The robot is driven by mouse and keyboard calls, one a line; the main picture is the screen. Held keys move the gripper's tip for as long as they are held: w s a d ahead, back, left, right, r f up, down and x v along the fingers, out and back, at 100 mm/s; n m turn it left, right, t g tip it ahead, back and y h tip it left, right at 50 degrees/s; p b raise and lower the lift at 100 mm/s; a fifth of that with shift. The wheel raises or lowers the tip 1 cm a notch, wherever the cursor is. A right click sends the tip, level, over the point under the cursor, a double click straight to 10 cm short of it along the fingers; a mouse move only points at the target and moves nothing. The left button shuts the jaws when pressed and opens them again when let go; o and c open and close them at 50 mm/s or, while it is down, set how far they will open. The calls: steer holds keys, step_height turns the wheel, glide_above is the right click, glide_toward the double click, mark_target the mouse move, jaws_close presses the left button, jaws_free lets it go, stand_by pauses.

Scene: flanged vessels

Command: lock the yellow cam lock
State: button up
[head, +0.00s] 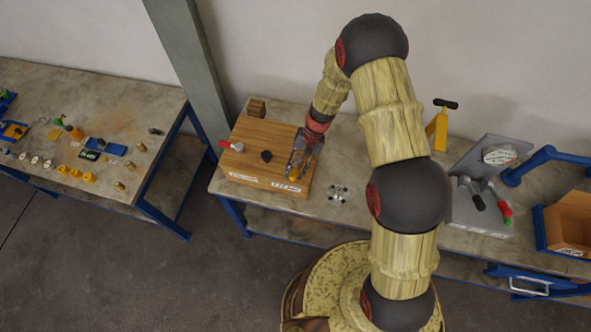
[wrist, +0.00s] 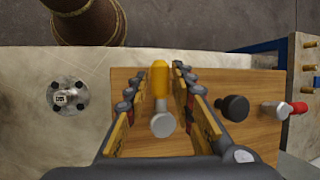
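The yellow cam lock has a yellow handle (wrist: 160,80) and a silver round hub (wrist: 163,124). It sits at one end of a wooden block (head: 250,132). In the wrist view the handle points straight up the picture, away from the hub. My gripper (wrist: 158,74) is open, with one finger on each side of the handle and a visible gap to both. In the head view my gripper (head: 302,160) is low over the right end of the block and hides most of the cam lock.
A black knob (wrist: 236,107) and a red-handled cam lock (wrist: 299,107) share the block. A small silver flange (head: 337,192) lies on the bench right of it. Farther right stand a yellow post (head: 440,130), a grey gauge panel (head: 485,185) and an orange-brown box (head: 570,225).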

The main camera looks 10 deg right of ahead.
jaws_close()
